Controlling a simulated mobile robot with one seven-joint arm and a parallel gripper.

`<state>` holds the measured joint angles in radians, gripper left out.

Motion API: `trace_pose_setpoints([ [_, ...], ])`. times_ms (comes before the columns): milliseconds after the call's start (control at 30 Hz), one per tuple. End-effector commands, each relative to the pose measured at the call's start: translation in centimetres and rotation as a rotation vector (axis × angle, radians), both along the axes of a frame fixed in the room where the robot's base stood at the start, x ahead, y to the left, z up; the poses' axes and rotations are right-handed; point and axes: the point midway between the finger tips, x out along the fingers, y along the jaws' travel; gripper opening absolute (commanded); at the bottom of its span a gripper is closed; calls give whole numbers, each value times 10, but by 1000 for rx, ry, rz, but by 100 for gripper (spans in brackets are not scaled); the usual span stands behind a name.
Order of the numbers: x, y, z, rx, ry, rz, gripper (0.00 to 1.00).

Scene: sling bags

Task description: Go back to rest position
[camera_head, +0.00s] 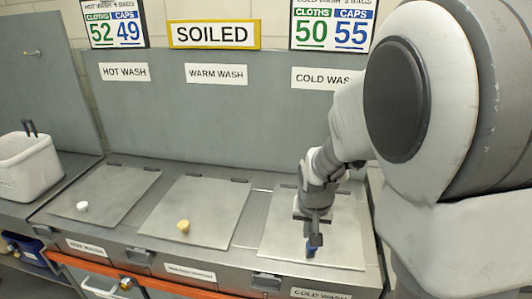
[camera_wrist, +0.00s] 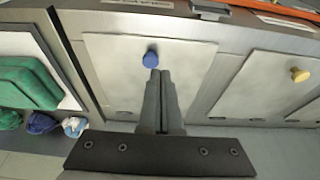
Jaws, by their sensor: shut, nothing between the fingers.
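My gripper (camera_head: 314,238) is shut and empty, pointing down over the cold wash lid (camera_head: 345,257) at the right of the counter. In the wrist view its fingers (camera_wrist: 156,74) are together, with the tips close by the blue knob (camera_wrist: 150,58) on that lid. I cannot tell whether they touch it. The blue knob (camera_head: 309,250) is partly hidden behind the fingers in the head view. The cold wash lid lies flat on the counter.
The warm wash lid (camera_head: 205,215) has a yellow knob (camera_head: 183,226), and the hot wash lid (camera_head: 110,192) a white knob (camera_head: 82,206). A white bin (camera_head: 28,165) stands at far left. An upright back panel (camera_head: 230,115) rises behind the lids. Green folded cloth (camera_wrist: 25,82) shows in the wrist view.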

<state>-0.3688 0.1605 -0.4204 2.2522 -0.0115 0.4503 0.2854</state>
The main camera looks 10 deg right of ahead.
Motion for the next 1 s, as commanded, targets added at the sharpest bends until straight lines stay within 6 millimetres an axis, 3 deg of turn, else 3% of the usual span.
trace_pose_setpoints([
  [267, -28, 9, 47, 58, -39, 56, 0],
  [600, -100, 20, 118, 70, -121, 192, 0],
  [800, -145, 24, 143, 21, -166, 262, 0],
  [1000, -173, 26, 152, -27, -187, 300, 0],
])
